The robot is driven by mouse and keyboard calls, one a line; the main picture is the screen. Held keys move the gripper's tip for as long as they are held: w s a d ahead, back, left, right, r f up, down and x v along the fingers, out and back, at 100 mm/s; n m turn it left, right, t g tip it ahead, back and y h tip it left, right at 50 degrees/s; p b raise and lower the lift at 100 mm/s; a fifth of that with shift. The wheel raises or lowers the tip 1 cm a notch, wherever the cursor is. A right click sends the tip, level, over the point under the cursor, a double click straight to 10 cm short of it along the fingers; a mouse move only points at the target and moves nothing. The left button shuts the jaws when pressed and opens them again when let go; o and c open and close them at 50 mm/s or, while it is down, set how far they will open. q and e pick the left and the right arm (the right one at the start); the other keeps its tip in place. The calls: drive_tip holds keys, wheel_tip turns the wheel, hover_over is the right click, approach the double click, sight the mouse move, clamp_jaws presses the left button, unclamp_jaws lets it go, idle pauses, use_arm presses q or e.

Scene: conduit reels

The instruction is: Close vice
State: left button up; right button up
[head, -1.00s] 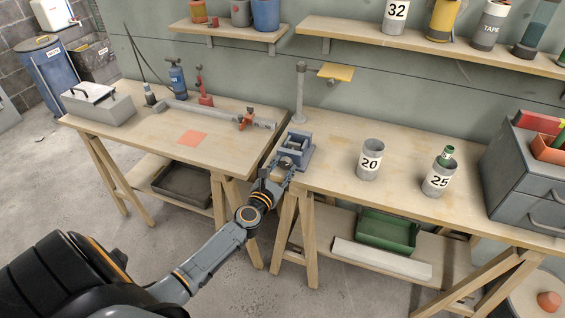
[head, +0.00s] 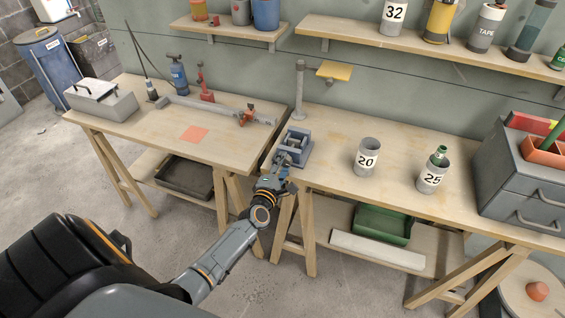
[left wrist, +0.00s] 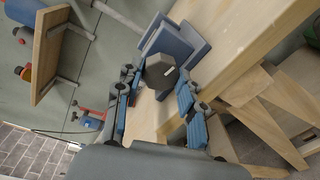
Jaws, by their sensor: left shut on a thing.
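The blue-grey vice (head: 298,147) is fixed at the left front corner of the right-hand bench. In the left wrist view, its blue jaws (left wrist: 174,42) stand apart with a gap between them. A dark, many-sided knob (left wrist: 160,72) sits on its front. My left gripper (head: 283,162) is at the front of the vice. In the left wrist view, the blue-padded fingers of my left gripper (left wrist: 158,84) lie on either side of the knob, shut on it. The exact contact at the fingertips is hard to see. My right gripper is not in view.
Cans marked 20 (head: 367,157) and 25 (head: 432,176) stand on the right-hand bench (head: 330,170), right of the vice. A grey post with a yellow plate (head: 334,69) rises behind it. The left-hand bench (head: 150,130) adjoins. The bench between vice and cans is clear.

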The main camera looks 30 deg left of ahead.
use_arm(q)
drive_tip(key=m+p, duration=0.1)
drive_tip(key=m, duration=0.2)
drive_tip(key=shift+d+r+y, duration=0.1)
drive_tip(key=shift+y, duration=0.2)
drive_tip(key=m+p, duration=0.1)
drive_tip(key=m, duration=0.3)
drive_tip(key=shift+m, duration=0.4)
drive_tip(key=m, duration=0.7)
drive_tip(key=shift+f+m+t+y, duration=0.2)
drive_tip(key=shift+m+t+y, duration=0.1)
drive_tip(key=shift+m+y, duration=0.1)
drive_tip(key=m, duration=0.3)
drive_tip(key=shift+m, duration=0.4)
drive_tip(key=m, duration=0.4)
drive_tip(key=shift+f+m+t+b, duration=0.15)
drive_tip(key=shift+m+t+b, duration=0.15)
drive_tip(key=shift+b, duration=0.1)
drive_tip(key=m+b, duration=0.1)
drive_tip(key=m, duration=0.2)
drive_tip(key=shift+m, duration=0.4)
drive_tip(key=shift+m+h+b, duration=0.45)
drive_tip(key=shift+m+h, duration=0.05)
drive_tip(key=shift+m, duration=1.5)
